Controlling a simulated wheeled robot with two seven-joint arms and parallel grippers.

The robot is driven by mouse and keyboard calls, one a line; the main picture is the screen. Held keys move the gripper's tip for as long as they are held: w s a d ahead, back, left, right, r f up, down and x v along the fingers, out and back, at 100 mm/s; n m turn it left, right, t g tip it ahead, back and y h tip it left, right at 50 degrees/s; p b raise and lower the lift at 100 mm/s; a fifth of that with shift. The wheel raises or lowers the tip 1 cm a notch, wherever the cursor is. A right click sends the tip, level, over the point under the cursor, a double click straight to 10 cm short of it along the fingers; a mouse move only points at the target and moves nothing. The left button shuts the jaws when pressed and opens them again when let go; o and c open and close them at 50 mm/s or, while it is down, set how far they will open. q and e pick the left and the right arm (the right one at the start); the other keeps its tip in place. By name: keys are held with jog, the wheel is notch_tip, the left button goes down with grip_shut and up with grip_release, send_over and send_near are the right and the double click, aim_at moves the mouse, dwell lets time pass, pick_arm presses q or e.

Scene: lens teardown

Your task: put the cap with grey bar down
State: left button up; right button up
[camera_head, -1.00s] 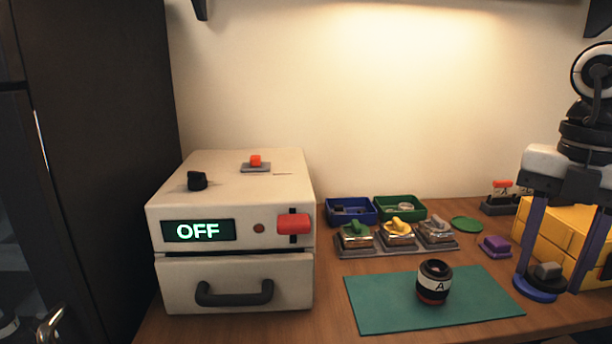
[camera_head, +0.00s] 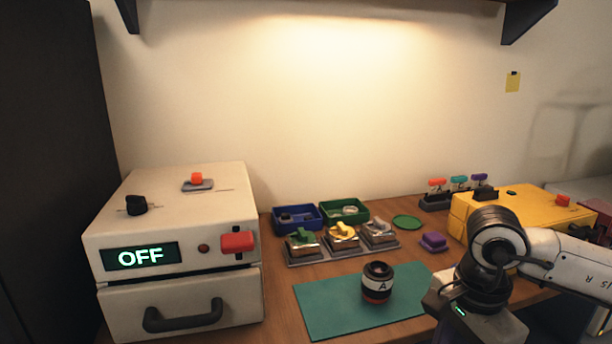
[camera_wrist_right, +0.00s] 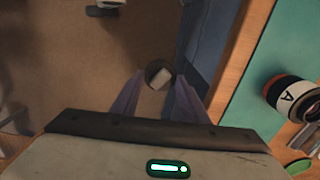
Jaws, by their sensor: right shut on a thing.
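My right gripper shows in the right wrist view (camera_wrist_right: 160,88), its two purple-tinted fingers shut on the cap with grey bar (camera_wrist_right: 158,72). The cap is small, round and dark there, with a pale bar across it. It hangs beyond the wooden table edge, over a brown floor-like area, left of the teal mat. In the head view my right wrist and forearm cover the lower right, and the fingers and cap are hidden. A black and white lens marked A (camera_head: 377,287) stands upright on the teal mat (camera_head: 325,310). My left gripper is not in view.
A white box reading OFF (camera_head: 180,290) stands at left. Behind the mat are a rack of green, yellow and grey-handled blocks (camera_head: 342,238), blue (camera_head: 290,228) and green trays (camera_head: 330,216), a green disc (camera_head: 407,222) and a purple block (camera_head: 434,241). A yellow case (camera_head: 530,208) stands at right.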

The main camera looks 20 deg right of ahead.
jog(key=w+a+n, duration=0.1)
jog(key=a+n, duration=0.6)
jog(key=n, duration=0.2)
jog(key=w+a+r+n+p, duration=0.1)
jog(key=w+a+n, duration=0.1)
jog(key=a+n, duration=0.5)
jog(key=n, duration=0.3)
jog(key=shift+w, duration=0.25)
